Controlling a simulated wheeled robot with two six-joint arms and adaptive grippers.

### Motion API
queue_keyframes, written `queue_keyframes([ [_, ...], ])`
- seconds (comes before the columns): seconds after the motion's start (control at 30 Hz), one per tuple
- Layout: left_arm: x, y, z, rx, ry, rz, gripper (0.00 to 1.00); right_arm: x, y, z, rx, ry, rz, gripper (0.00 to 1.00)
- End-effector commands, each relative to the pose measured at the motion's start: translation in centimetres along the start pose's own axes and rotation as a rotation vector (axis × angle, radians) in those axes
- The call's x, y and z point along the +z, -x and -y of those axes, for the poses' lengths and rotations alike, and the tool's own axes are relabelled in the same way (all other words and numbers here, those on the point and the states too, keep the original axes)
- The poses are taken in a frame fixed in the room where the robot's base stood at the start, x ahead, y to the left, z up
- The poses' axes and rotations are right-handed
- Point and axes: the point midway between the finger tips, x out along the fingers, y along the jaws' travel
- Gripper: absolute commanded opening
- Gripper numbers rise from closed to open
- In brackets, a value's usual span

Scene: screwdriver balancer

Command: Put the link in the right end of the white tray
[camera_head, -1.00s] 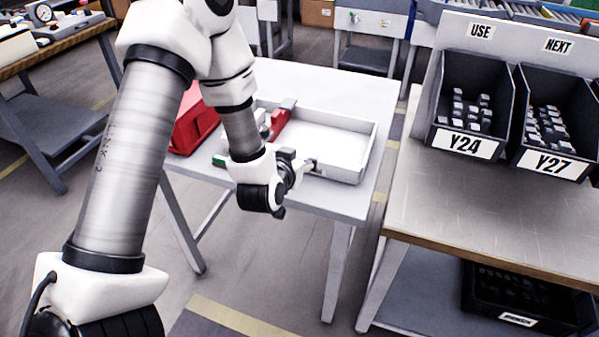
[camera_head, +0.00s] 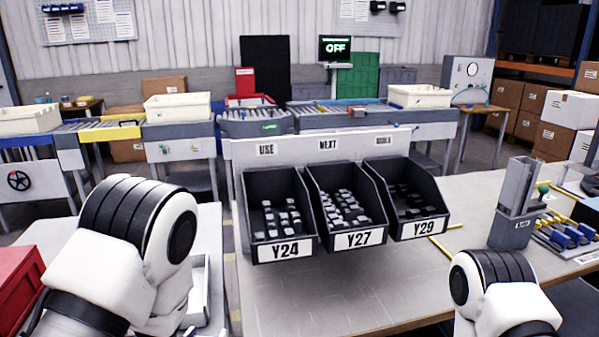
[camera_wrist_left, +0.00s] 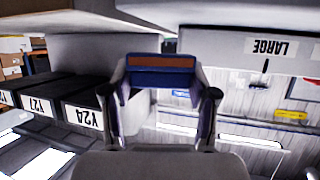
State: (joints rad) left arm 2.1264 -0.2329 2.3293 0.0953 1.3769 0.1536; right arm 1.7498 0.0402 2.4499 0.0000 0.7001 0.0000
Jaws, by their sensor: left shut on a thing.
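The white tray (camera_head: 205,290) is mostly hidden behind my left arm in the head view; only a strip of its right side shows at the left table. My left gripper (camera_wrist_left: 162,85) shows in the wrist view, shut on a blue piece with a brown band (camera_wrist_left: 162,68). I take this piece for the link, though its outline is hard to tell. The fingers grip its two sides. In the head view my left arm covers the gripper and the piece. My right gripper is not in view; only part of the right arm shows at the lower right.
A red bin (camera_head: 18,285) is at the far left. A grey holder (camera_head: 515,205) stands right of the bins. The bench front is clear.

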Motion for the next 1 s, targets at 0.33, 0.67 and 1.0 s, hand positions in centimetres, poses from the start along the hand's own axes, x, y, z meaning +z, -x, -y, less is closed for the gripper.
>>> queue_keyframes([
  [0.33,-0.5,-0.1,0.2,-0.035,0.016,0.001,0.38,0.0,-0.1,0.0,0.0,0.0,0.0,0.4],
  [0.67,-0.4,0.9,5.4,-0.041,0.026,-0.004,0.38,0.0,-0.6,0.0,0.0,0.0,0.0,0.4],
  [1.0,-5.4,3.2,14.6,-0.257,0.11,-0.003,0.38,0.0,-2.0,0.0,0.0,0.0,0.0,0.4],
])
